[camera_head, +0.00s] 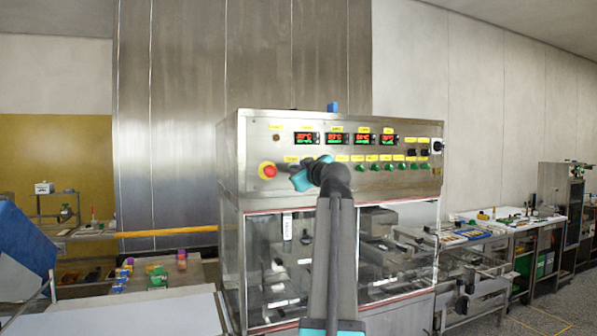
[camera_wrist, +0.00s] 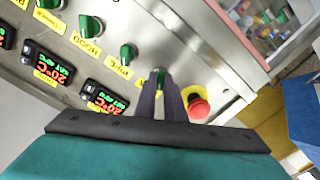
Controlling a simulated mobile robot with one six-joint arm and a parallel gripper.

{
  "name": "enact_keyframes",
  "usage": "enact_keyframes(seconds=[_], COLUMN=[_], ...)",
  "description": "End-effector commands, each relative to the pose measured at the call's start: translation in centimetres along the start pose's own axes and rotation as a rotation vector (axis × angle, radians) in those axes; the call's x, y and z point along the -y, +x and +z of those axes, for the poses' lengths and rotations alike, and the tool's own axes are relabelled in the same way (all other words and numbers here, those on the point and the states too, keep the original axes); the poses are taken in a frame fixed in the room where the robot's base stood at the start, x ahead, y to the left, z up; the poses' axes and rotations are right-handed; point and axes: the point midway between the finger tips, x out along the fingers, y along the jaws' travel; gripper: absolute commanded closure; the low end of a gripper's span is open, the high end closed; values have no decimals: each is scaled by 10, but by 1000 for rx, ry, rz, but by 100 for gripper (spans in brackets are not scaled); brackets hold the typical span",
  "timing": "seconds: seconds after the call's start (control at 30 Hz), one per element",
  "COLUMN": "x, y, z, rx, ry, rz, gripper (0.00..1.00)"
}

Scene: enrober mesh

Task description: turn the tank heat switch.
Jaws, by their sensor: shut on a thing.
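The control panel (camera_head: 250,142) is a steel cabinet face with a row of green switches under yellow labels. In the head view my gripper (camera_head: 298,176) is at the left end of that row, just right of the red emergency button (camera_head: 268,171). In the wrist view my gripper (camera_wrist: 162,82) is shut on a green switch knob (camera_wrist: 160,73), the one nearest the red button (camera_wrist: 199,104). I take it for the tank heat switch, but its label is hidden in the wrist view. My gripper and arm hide the knob in the head view.
Another green knob (camera_wrist: 128,52) is close beside the held one. Red and green temperature displays (camera_wrist: 103,97) line the panel. Below the panel is the glazed machine housing (camera_head: 285,265). A bench with tools (camera_head: 510,219) stands at the right.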

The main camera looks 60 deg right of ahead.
Motion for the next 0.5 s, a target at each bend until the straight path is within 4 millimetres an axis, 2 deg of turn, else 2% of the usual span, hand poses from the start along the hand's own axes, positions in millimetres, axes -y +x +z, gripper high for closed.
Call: enact_keyframes(seconds=[0.27, 0.5], x=[-1, 0], y=[-4, -4], z=[-3, -3], rx=[-3, -4], ry=[27, 127], rz=[13, 13], gripper=[100, 100])
